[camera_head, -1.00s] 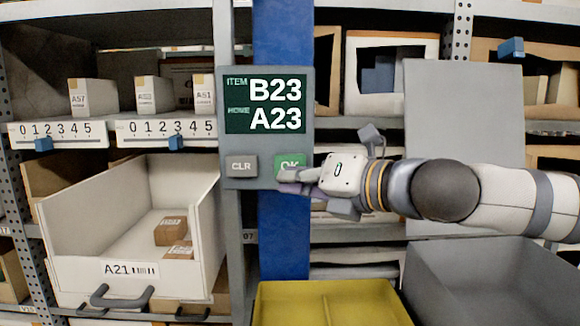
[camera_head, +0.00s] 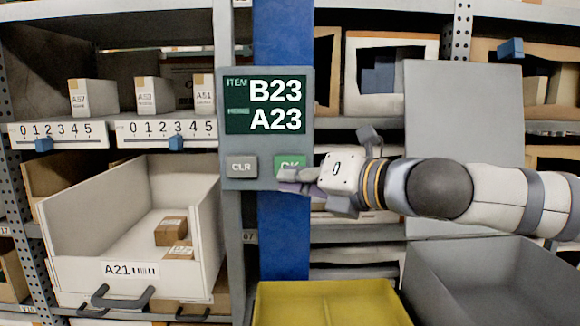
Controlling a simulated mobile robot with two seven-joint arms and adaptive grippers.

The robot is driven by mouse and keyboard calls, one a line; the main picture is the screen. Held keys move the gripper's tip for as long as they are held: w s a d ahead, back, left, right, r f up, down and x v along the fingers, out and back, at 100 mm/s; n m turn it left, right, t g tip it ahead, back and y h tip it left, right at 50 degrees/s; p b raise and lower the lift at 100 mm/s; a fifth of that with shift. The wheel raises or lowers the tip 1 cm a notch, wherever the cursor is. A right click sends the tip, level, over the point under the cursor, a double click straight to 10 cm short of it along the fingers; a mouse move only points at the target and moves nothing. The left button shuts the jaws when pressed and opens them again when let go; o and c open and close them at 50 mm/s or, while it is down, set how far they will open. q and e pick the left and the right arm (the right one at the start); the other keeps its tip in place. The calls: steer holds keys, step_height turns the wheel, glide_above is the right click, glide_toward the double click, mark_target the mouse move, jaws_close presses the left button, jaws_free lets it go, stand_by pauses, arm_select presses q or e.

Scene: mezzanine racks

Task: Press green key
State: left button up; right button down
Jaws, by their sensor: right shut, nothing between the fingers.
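The green key (camera_head: 291,162), marked OK, sits at the lower right of a grey panel (camera_head: 227,117). Its upper part shows; its lower part is hidden behind my right gripper. The panel's screen (camera_head: 265,105) reads ITEM B23 and A23. A grey CLR key (camera_head: 241,167) is left of the green key. My right gripper (camera_head: 287,178) is shut and empty, coming in from the right, its fingertips over the lower edge of the green key. I cannot tell whether they touch it. My left gripper is not in view.
The panel hangs before a blue post (camera_head: 284,240). An open white bin (camera_head: 75,267) labelled A21 holds small cartons at left. A yellow tray (camera_head: 290,303) and a grey bin (camera_head: 475,290) stand below the right arm.

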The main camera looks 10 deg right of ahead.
steer(key=shift+w+d, duration=0.1)
steer(key=shift+w, duration=0.4)
stand_by(0.7)
stand_by(0.3)
steer(key=shift+s, duration=0.9)
steer(key=s, duration=0.2)
steer(key=s+a, duration=0.1)
steer(key=s, duration=0.2)
steer(key=shift+a, duration=0.15)
